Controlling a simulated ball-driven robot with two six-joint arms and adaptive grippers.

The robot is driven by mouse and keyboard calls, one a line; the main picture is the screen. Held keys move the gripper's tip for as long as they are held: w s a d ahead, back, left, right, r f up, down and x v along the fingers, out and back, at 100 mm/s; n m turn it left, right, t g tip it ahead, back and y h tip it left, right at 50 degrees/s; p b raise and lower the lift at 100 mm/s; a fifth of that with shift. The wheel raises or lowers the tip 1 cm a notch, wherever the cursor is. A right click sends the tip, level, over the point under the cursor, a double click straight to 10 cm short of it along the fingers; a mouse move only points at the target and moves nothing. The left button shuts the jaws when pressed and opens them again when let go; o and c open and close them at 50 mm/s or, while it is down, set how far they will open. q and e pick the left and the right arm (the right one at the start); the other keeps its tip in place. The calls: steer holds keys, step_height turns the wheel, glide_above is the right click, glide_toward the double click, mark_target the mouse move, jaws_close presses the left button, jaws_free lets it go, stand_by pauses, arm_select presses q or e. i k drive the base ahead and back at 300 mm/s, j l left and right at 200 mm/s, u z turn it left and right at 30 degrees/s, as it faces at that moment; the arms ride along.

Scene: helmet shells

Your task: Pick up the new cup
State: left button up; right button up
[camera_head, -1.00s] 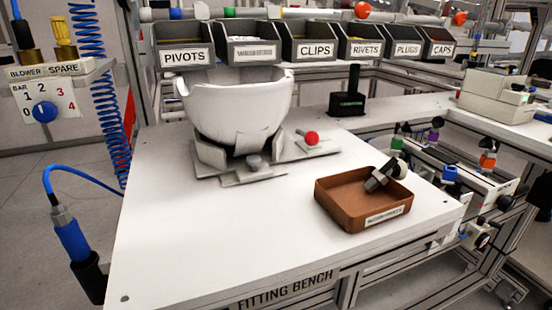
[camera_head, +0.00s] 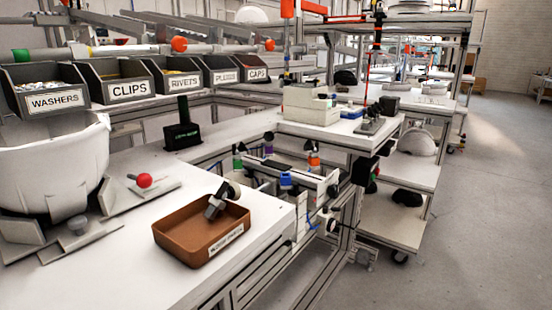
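I cannot pick out with certainty which thing is the new cup. A brown tray (camera_head: 180,238) with a label on its front stands on the white bench (camera_head: 130,285). A dark grey and metal part (camera_head: 217,205) with a round pale end leans in the tray's far corner. A dark rounded piece (camera_head: 407,197) lies on the lower shelf of a cart at the right; it is too small to identify. Neither of my grippers is in view.
A white helmet shell (camera_head: 55,165) sits in a holder at the left, beside a red knob (camera_head: 144,180). Labelled bins (camera_head: 128,91) line the back. The cart's lower shelf (camera_head: 385,225) and another white shell (camera_head: 415,143) are at the right. Open floor (camera_head: 485,210) lies beyond.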

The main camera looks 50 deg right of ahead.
mark_target(366, 121)
steer(key=z, duration=2.1)
